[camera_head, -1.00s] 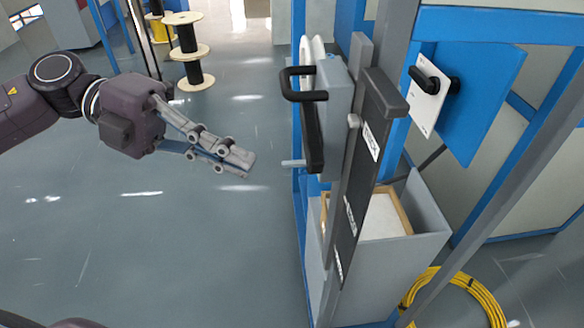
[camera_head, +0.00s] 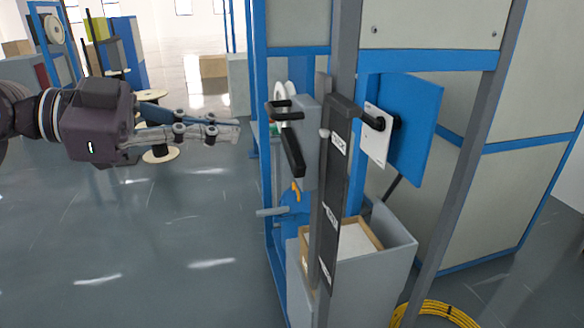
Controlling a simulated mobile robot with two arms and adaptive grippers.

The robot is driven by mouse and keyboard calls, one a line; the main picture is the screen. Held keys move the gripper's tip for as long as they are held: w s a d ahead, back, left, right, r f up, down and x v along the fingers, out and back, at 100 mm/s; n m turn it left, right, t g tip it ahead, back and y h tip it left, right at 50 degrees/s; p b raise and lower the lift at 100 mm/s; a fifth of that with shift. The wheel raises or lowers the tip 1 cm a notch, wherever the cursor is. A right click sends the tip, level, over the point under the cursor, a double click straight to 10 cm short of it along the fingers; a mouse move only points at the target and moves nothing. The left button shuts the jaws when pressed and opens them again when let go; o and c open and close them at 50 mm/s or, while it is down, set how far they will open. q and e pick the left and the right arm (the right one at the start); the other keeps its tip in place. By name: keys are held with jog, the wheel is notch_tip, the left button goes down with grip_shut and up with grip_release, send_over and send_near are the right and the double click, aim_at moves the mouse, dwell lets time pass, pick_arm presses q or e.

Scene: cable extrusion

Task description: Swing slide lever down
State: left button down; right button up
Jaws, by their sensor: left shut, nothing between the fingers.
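A grey post-mounted slide panel (camera_head: 333,205) with several white labels stands upright at the middle right. A small light grey knob (camera_head: 323,134) sits near its upper end. To its left are a black looped handle (camera_head: 283,109) and a tilted black bar (camera_head: 293,153) on a grey housing (camera_head: 309,150). A black rotary handle (camera_head: 376,122) is on a white plate right of the panel. I cannot tell for sure which is the slide lever. My left gripper (camera_head: 237,131) is shut and empty, left of the looped handle and apart from it. My right gripper is out of view.
A grey bin (camera_head: 395,265) holding a wooden-framed box stands below the panel. A blue machine frame (camera_head: 430,55) surrounds it. A yellow cable coil (camera_head: 438,314) lies on the floor at lower right.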

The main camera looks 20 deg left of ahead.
aim_at(286, 153)
pick_arm(q)
jog(key=w+d+f+p, duration=0.6)
jog(key=w+p, duration=0.1)
jog(key=p, duration=0.2)
jog(key=shift+w+d+n, duration=0.15)
jog(key=shift+d+n, duration=0.15)
jog(key=shift+d, duration=0.1)
dwell(0.5)
dwell(0.4)
